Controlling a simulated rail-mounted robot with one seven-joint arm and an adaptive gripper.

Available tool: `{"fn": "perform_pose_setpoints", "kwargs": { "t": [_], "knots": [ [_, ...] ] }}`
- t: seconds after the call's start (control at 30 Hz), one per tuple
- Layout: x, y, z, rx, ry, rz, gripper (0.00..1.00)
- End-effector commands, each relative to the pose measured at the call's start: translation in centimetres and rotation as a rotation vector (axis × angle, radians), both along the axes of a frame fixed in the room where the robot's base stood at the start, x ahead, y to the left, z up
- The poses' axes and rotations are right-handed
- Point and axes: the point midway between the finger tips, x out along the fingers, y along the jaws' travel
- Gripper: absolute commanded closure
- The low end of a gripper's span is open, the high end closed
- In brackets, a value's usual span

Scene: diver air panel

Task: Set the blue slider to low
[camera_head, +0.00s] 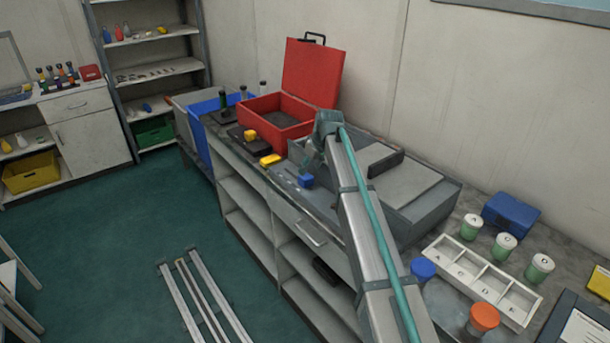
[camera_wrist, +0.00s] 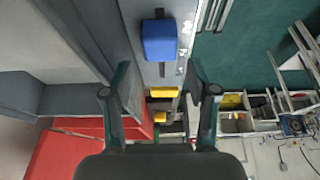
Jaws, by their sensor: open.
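The blue slider (camera_head: 306,181) is a block-shaped knob on a grey panel strip along the bench's front edge. In the wrist view the blue slider (camera_wrist: 159,41) covers the middle of a dark slot, with short ends of the slot showing above and below it. Its low and high marks cannot be read. My gripper (camera_head: 314,160) is just above and behind the knob in the head view. In the wrist view my gripper (camera_wrist: 159,72) is open and empty, its fingers spread on either side, with the knob ahead of the tips and apparently untouched.
A yellow block (camera_head: 270,160) and an open red case (camera_head: 266,118) lie farther along the bench. A grey raised box (camera_head: 420,208) stands behind the slider. Jars, a white divided tray (camera_head: 528,303) and a blue case (camera_head: 510,214) are at right.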

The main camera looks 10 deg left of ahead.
Motion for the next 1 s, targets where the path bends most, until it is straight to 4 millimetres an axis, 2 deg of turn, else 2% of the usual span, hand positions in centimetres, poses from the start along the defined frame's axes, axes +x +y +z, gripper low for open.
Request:
{"fn": "perform_pose_setpoints", "kwargs": {
  "t": [0.2,0.4,0.8,1.0],
  "knots": [
    [1.1,1.0,-3.3,-0.001,0.002,0.000,0.42],
    [1.7,1.6,-5.3,-0.001,0.001,0.000,0.42],
    [1.8,1.7,-6.0,0.000,0.000,0.000,0.42],
    [1.8,1.7,-5.9,0.000,0.000,0.000,0.75]
  ]
}}
